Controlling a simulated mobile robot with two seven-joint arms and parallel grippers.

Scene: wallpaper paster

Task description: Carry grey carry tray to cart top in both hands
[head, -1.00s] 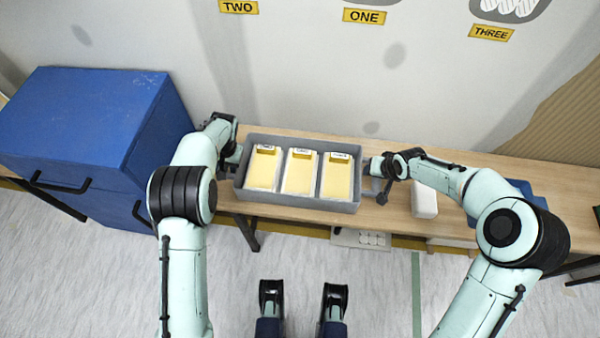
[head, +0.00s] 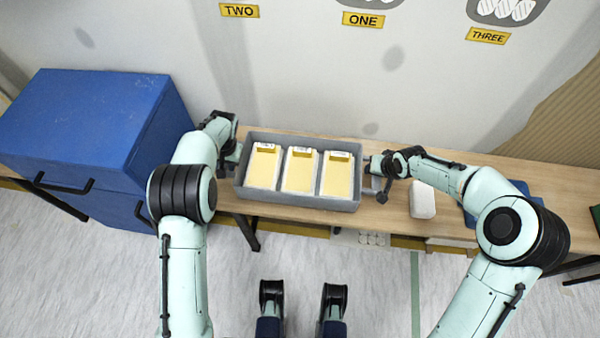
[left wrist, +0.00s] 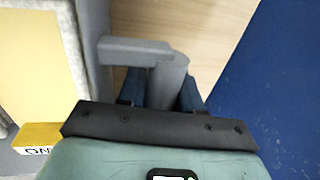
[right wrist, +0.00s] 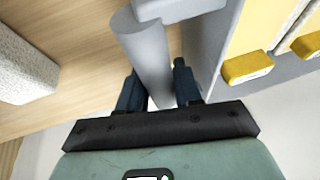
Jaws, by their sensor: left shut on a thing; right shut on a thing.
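The grey carry tray (head: 300,199) is at the wooden bench in the head view, holding three cream-and-yellow packs (head: 301,171) side by side. I cannot tell whether its base touches the bench. My left gripper (head: 234,160) is shut on the tray's left handle (left wrist: 166,80). My right gripper (head: 376,174) is shut on its right handle (right wrist: 150,60). The tray looks level. A blue cabinet-like unit (head: 85,115) with black handles and a bare flat top stands left of the tray; it may be the cart. Its blue side also shows in the left wrist view (left wrist: 270,90).
On the wooden bench (head: 455,175), right of the tray, lie a white block (head: 422,200) and a blue item (head: 472,216) partly hidden by my right arm. The wall (head: 300,70) rises close behind. Open floor (head: 110,290) lies in front of the blue unit.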

